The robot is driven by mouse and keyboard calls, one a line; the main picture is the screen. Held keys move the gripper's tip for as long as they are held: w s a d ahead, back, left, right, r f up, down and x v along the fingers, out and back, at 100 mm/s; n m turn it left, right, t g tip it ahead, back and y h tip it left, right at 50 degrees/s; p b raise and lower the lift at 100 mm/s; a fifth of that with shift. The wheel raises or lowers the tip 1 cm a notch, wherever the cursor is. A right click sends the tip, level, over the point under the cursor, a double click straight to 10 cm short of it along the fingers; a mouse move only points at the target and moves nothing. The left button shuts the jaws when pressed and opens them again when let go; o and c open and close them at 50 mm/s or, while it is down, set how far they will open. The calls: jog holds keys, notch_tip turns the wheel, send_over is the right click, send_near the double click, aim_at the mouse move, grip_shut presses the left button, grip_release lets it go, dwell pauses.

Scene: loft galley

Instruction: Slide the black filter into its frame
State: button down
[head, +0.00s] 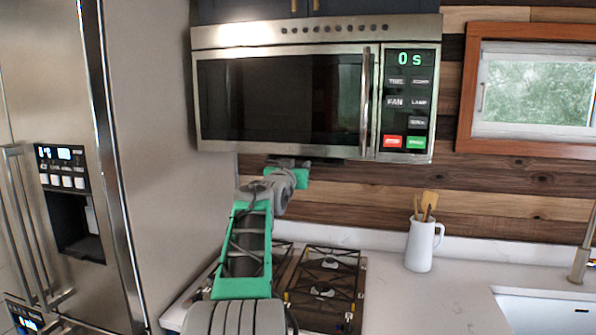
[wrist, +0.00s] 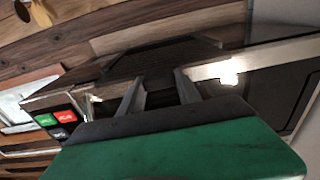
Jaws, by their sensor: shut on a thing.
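The black filter (wrist: 165,56) is a dark, mesh-like panel under the microwave (head: 285,98). My gripper (wrist: 158,92) is shut on the filter's near black tab, with one grey finger on each side. In the head view my gripper (head: 289,164) is just below the microwave's underside, left of its middle, and a thin dark edge shows beside it. The filter's frame in the microwave's underside is mostly hidden, so I cannot tell how far the filter sits in it.
The stove grate (head: 325,285) lies below my arm on the white counter (head: 415,300). A white jug (head: 421,247) with wooden utensils stands to the right. The tall fridge (head: 165,130) bounds the left side. The sink (head: 545,312) is at the far right.

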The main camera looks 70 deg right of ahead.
jog(key=s+a+b, duration=0.1)
jog(key=a+b, duration=0.8)
jog(key=a, duration=0.2)
jog(key=shift+s+a+b, duration=0.35)
jog(key=shift+s+b, duration=0.05)
dwell(1.2)
jog(key=shift+b, duration=0.6)
dwell(1.2)
